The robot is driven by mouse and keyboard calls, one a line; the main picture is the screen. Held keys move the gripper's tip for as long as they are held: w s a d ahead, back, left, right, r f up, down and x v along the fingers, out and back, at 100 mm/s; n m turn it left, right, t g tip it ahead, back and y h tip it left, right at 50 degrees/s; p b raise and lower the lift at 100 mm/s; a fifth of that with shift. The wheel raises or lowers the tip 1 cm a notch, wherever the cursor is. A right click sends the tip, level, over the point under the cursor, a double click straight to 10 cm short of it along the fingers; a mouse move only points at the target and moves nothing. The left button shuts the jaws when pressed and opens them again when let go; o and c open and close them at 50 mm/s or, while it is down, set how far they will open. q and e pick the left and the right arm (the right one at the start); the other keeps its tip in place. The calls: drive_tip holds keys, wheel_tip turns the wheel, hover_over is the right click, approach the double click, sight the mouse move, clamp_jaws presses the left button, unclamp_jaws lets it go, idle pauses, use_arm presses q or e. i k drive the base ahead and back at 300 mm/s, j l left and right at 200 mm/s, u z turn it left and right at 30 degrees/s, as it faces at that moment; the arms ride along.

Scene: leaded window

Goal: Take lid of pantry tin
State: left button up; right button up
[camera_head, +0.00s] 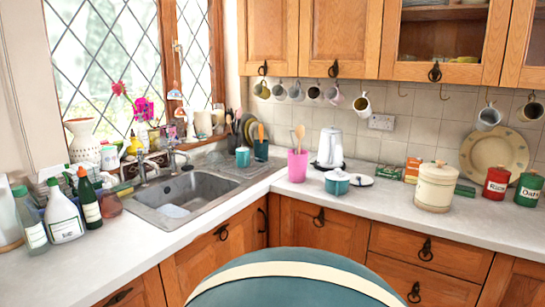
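Three lidded tins stand on the right of the counter; I cannot tell for certain which one is the pantry tin. Neither of my grippers is in view.
Mugs hang above. The counter front (385,205) is clear. The sink (190,195) and bottles are left.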

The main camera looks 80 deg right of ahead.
sight(438, 169)
drive_tip(key=z, duration=3.6)
drive_tip(key=i+z, duration=0.1)
drive_tip(key=i+j, duration=0.05)
